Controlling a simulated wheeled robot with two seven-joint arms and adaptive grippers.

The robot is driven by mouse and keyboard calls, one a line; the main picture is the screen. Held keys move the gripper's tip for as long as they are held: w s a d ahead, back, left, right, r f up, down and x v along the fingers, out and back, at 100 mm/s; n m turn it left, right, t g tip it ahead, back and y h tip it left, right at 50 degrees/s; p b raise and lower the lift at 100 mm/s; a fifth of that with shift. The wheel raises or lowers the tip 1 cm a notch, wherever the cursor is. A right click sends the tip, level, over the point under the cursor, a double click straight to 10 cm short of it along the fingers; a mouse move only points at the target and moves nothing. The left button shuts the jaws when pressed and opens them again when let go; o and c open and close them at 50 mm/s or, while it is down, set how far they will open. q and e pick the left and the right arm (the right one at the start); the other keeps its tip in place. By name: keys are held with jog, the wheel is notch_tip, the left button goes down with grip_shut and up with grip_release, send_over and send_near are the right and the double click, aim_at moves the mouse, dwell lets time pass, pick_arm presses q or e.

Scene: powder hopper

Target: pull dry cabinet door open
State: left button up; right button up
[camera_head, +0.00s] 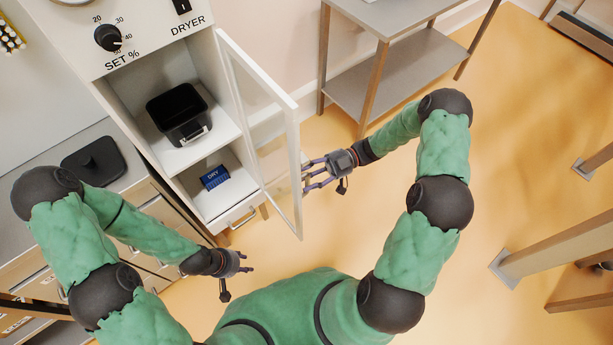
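The dry cabinet (178,84) stands at upper left, labelled DRYER, with a dial (108,38) on its front. Its glass-paned door (292,140) stands swung open to the right, showing the inside. My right gripper (306,176) is at the outer side of the door, close to its free edge. Its fingers are spread apart; whether they touch the door or a handle there is hard to tell. My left gripper (248,263) is below the cabinet, apart from it, with its fingers apart and empty.
Inside the cabinet are a black bin (178,112) and a blue DRY box (214,178). A black lidded item (94,162) lies on the left counter. A grey shelved table (395,75) stands behind my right arm. Open floor lies to the right.

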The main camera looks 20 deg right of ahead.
jog(key=shift+d, duration=0.1)
jog(key=w+d, duration=0.1)
jog(key=d, duration=1)
jog(key=shift+w+d, duration=0.15)
jog(key=shift+d, duration=0.25)
